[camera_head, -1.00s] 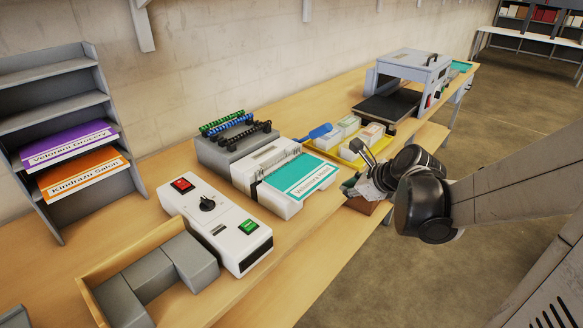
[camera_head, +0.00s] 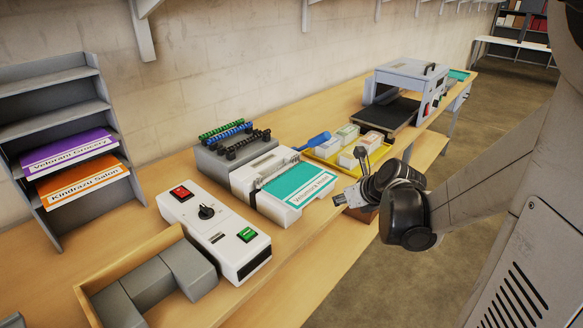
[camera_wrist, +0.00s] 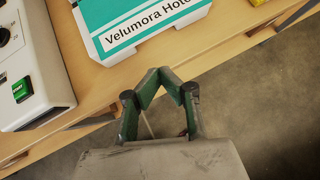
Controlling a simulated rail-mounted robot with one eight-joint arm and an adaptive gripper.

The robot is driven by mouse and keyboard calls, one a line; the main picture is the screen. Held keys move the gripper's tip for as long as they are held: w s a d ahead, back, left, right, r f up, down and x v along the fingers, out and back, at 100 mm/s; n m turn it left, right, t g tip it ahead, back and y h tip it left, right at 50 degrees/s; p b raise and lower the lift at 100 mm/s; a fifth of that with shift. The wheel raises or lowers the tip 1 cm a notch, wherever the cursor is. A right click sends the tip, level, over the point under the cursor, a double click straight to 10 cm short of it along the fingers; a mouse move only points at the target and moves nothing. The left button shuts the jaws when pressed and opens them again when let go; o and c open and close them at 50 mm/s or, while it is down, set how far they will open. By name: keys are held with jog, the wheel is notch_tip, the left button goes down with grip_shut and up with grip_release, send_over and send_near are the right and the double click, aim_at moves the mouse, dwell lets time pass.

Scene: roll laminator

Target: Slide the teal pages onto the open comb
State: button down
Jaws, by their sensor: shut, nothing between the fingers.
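The teal pages (camera_head: 297,183), with a white label reading "Velumora Hotel", lie on the white binding machine (camera_head: 262,170) in the head view. In the wrist view the teal pages (camera_wrist: 130,20) lie at the top, beyond my fingertips. My gripper (camera_head: 340,200) is just off the front right of the pages, near the table's front edge. In the wrist view my gripper (camera_wrist: 159,72) has its fingertips together, with nothing between them, apart from the pages. The open comb cannot be made out on the machine.
A rack of green, blue and black combs (camera_head: 236,138) stands behind the machine. A yellow tray (camera_head: 325,150) with small boxes is to its right, and a white control box (camera_head: 213,232) to its left. The laminator (camera_head: 400,85) stands farther back.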

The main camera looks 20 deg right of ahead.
aim_at(319, 191)
jog(key=w+f, duration=0.1)
jog(key=w, duration=0.1)
jog(key=w+f, duration=0.1)
jog(key=w, duration=0.1)
jog(key=w+f, duration=0.1)
jog(key=w, duration=0.1)
jog(key=shift+w+a+f, duration=0.1)
jog(key=shift+a+f, duration=0.05)
jog(key=shift+a, duration=0.15)
jog(key=shift+w, duration=0.6)
jog(key=shift+w+a+f+b, duration=0.15)
jog(key=shift+w+b, duration=0.3)
jog(key=shift+w, duration=0.45)
jog(key=shift+s, duration=0.1)
